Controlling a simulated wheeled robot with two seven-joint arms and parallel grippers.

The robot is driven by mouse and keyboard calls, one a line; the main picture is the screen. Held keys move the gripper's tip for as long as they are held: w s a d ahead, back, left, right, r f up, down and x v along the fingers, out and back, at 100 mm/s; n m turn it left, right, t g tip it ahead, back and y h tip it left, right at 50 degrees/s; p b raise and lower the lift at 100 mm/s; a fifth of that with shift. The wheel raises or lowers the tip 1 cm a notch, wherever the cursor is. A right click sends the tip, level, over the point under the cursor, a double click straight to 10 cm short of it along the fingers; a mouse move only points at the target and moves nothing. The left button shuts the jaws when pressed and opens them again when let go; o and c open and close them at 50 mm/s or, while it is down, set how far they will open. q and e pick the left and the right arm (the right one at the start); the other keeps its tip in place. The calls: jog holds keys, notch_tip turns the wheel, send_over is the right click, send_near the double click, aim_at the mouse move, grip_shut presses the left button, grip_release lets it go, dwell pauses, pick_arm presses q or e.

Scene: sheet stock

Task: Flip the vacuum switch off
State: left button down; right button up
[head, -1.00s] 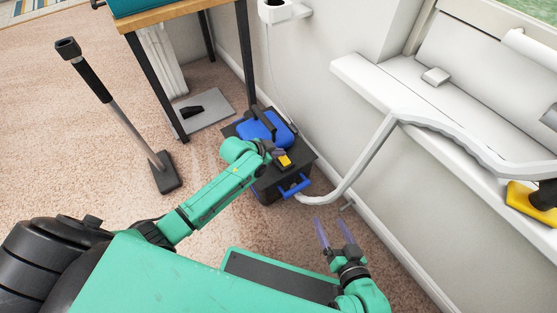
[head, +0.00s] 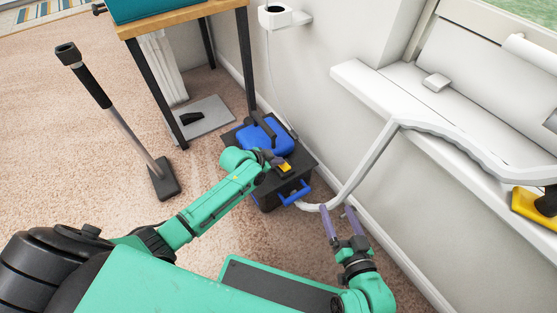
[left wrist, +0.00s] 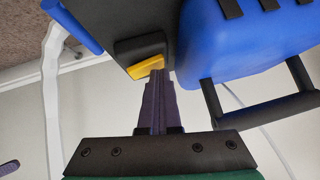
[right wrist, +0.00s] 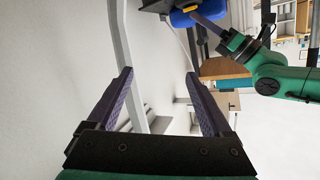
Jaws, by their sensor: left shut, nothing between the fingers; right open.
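The vacuum (head: 305,158) is a dark box on the carpet against the wall, with a blue top (head: 264,134) and blue handle. Its yellow switch (head: 286,168) sits in a black housing on the top; it also shows in the left wrist view (left wrist: 143,69). My left gripper (left wrist: 157,73) is shut and empty, its fingertips at the right end of the yellow switch in that view. I cannot tell whether they press on it. My right gripper (head: 338,210) is open and empty, in front of the vacuum near the hose (head: 365,165).
The grey hose runs from the vacuum up to the white sill (head: 375,85). A wooden table (head: 190,17) with dark legs stands behind left. A long-handled tool (head: 118,125) stands on the carpet at left. A yellow-and-black object (head: 535,205) lies at the right.

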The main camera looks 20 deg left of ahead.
pick_arm(q)
jog(key=shift+s+d, duration=0.15)
jog(key=shift+s+d+r+p, duration=0.15)
jog(key=shift+s+d+p, duration=0.35)
jog(key=shift+p, duration=0.35)
pick_arm(e)
jog(key=shift+s+r, duration=0.15)
jog(key=shift+r, duration=0.45)
